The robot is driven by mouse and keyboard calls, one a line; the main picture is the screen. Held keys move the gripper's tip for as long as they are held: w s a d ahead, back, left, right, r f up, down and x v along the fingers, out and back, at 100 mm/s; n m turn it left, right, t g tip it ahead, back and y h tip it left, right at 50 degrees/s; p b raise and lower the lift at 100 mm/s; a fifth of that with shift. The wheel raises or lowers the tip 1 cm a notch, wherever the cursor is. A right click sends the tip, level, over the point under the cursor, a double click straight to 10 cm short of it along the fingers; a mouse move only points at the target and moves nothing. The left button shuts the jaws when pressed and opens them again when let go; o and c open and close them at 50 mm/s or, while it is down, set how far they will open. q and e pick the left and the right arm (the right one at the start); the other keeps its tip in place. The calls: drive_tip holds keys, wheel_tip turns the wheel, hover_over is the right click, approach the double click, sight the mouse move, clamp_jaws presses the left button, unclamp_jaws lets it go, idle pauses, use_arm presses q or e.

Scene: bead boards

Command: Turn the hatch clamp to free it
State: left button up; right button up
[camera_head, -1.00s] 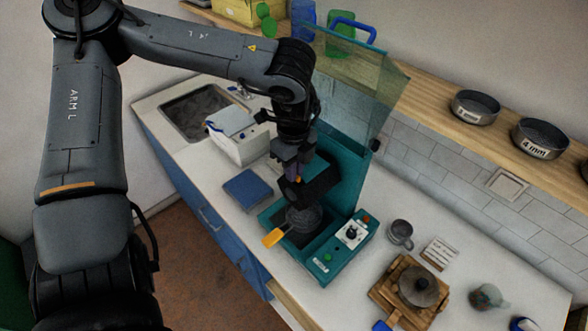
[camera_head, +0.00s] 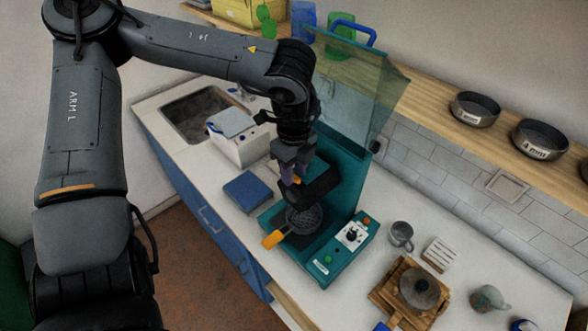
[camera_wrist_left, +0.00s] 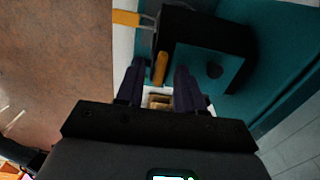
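The teal machine (camera_head: 352,190) stands on the counter with its clear hood (camera_head: 352,75) raised. A black block (camera_head: 321,186), seemingly the hatch part, sits over a dark mesh basket (camera_head: 304,217) with a yellow-orange handle (camera_head: 272,240). In the left wrist view the black block (camera_wrist_left: 200,48) carries a small orange lever (camera_wrist_left: 160,66), seemingly the clamp. My left gripper (camera_head: 292,178) is just above the block. Its dark fingers (camera_wrist_left: 160,80) stand on either side of the lever, with gaps visible, so it looks open. My right gripper is not in view.
A control panel (camera_head: 350,236) is on the machine's front. A blue pad (camera_head: 247,190) and white box (camera_head: 238,140) are to its left. A grey mug (camera_head: 401,236), a white rack (camera_head: 440,254) and a wooden stand (camera_head: 392,292) are to its right.

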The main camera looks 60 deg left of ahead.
sight(294, 175)
use_arm(q)
wheel_tip(294, 175, up, 11)
drive_tip(key=shift+f, duration=0.15)
idle(0.4)
drive_tip(key=shift+s, duration=0.1)
